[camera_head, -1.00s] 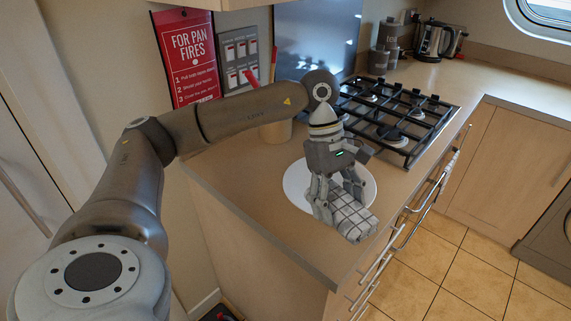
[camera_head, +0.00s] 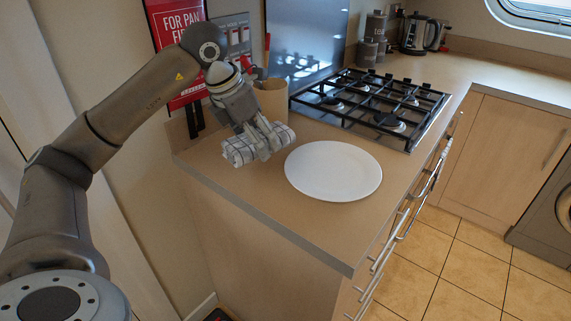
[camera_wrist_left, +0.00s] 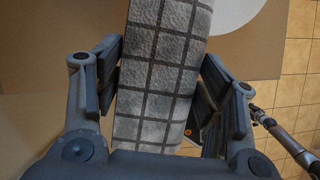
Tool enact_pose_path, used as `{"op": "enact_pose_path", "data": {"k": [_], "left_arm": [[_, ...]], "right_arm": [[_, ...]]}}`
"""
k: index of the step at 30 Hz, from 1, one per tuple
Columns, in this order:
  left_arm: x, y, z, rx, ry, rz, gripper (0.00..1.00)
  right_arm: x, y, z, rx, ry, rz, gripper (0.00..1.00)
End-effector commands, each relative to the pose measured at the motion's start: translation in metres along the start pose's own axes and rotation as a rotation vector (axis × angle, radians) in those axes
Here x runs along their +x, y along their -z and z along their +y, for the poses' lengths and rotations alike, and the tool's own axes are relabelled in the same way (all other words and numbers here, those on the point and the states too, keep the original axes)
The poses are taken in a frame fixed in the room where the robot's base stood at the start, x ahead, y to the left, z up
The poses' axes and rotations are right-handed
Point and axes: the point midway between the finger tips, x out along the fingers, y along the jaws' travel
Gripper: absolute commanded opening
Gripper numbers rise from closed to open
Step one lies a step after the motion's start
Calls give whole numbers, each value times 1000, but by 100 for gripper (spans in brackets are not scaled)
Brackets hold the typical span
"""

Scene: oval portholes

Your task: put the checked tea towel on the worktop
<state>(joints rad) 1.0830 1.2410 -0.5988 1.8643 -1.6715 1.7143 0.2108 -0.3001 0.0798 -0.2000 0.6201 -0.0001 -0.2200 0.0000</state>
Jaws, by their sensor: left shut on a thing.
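The checked tea towel (camera_head: 240,151), white-grey with dark grid lines and folded into a block, is in the jaws of my left gripper (camera_head: 262,143). In the head view it is at the left part of the worktop (camera_head: 230,185), left of the white plate; I cannot tell whether it touches the surface. In the left wrist view the towel (camera_wrist_left: 165,75) runs between the two fingers of the left gripper (camera_wrist_left: 160,85), which are shut on it.
A round white plate (camera_head: 333,171) lies on the worktop, bare. A tan utensil pot (camera_head: 272,98) stands just behind the gripper. A black gas hob (camera_head: 375,100) is further right. The worktop's front edge (camera_head: 290,236) is close. Bare worktop lies in front of the plate.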

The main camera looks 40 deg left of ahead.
Motion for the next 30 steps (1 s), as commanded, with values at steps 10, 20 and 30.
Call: {"op": "enact_pose_path", "data": {"k": [10,20,30], "left_arm": [[-4,2,30,-206,-81,1,45],[33,-13,90,-208,-79,2,45],[90,-12,137,-204,-80,3,45]], "right_arm": [[8,0,-2,1,2,0,40],[-5,1,-2,1,2,0,40],[-13,1,1,0,-1,0,40]]}}
